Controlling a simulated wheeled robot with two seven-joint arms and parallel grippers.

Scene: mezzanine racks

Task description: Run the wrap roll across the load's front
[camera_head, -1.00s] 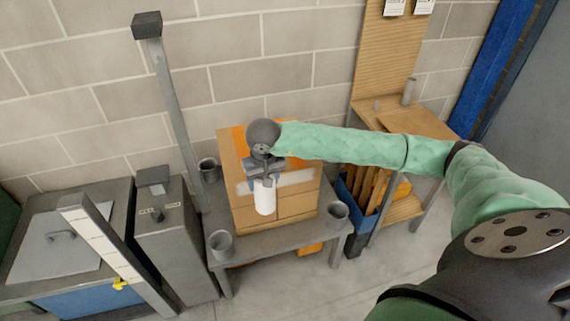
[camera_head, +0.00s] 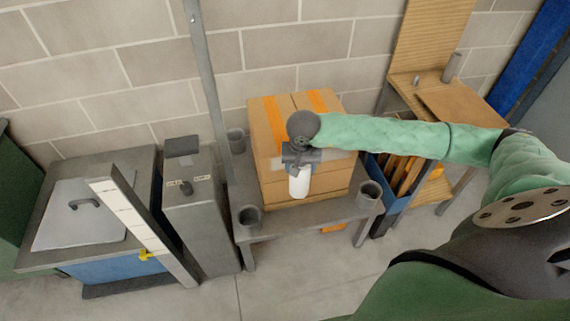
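The load is a stack of tan cartons (camera_head: 275,190) with orange tape, standing on a grey table. My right gripper (camera_head: 300,167), on the green arm from the right, is in front of the load's front face, near its middle. It is shut on the upper end of the white wrap roll (camera_head: 299,186), which hangs upright below it. A pale strip of film (camera_head: 277,164) shows on the load's front left of the gripper. My arm hides part of the load's upper right. Whether the roll touches the load I cannot tell. My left gripper is not in view.
A grey post (camera_head: 209,85) rises behind left. A grey cabinet (camera_head: 200,225) stands left, a wooden bench (camera_head: 465,108) right. The floor in front is clear.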

